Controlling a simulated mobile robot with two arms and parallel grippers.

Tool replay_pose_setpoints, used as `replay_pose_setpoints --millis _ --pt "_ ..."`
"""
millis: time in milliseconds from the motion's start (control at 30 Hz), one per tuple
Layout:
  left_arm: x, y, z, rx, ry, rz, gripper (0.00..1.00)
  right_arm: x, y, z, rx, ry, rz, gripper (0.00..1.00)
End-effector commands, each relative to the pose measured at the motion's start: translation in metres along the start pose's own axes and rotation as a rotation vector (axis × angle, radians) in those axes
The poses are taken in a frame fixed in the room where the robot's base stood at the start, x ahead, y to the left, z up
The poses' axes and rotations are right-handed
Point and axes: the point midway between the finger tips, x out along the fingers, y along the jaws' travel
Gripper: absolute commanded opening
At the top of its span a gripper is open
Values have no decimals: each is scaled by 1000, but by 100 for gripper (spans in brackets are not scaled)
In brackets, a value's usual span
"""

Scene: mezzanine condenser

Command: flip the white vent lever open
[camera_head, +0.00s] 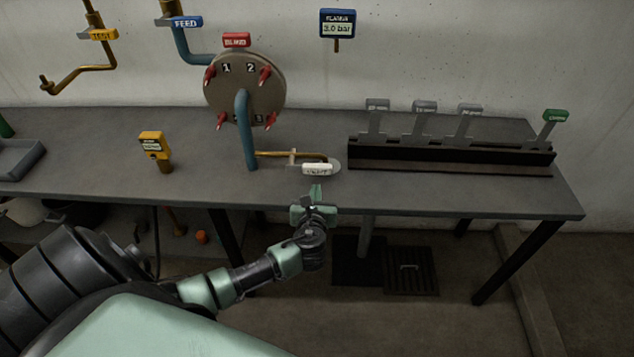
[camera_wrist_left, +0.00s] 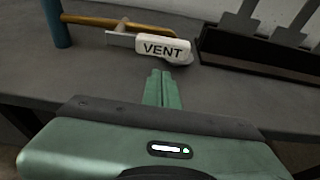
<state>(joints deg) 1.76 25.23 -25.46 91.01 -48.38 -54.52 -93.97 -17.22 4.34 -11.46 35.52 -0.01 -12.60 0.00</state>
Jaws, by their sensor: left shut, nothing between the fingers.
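The white vent lever (camera_head: 317,169) lies low on the grey table near its front edge, at the end of a thin brass pipe (camera_head: 290,154). My left gripper (camera_head: 316,190) is at the table's front edge, just in front of the lever. In the left wrist view its two green fingers (camera_wrist_left: 158,76) are together with nothing between them. A gap of table shows between fingers and handle. My right gripper is in neither view.
A blue pipe (camera_head: 246,135) rises left of the lever to a round plate with red clamps (camera_head: 245,88). A dark rack with grey levers and a green one (camera_head: 450,158) stands to the right. A yellow tag (camera_head: 153,145) stands at left.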

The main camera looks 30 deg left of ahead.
Motion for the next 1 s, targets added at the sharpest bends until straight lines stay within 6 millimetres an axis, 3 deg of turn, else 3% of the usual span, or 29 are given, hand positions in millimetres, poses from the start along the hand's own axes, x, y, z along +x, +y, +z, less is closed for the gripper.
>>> replay_pose_setpoints --millis 100,333,1000 --pt "23 0 1 -2 0 3 0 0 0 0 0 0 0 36" --pt "50 0 0 -2 1 1 0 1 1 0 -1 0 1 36" --pt "55 -1 3 -32 1 -11 0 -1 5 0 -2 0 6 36"
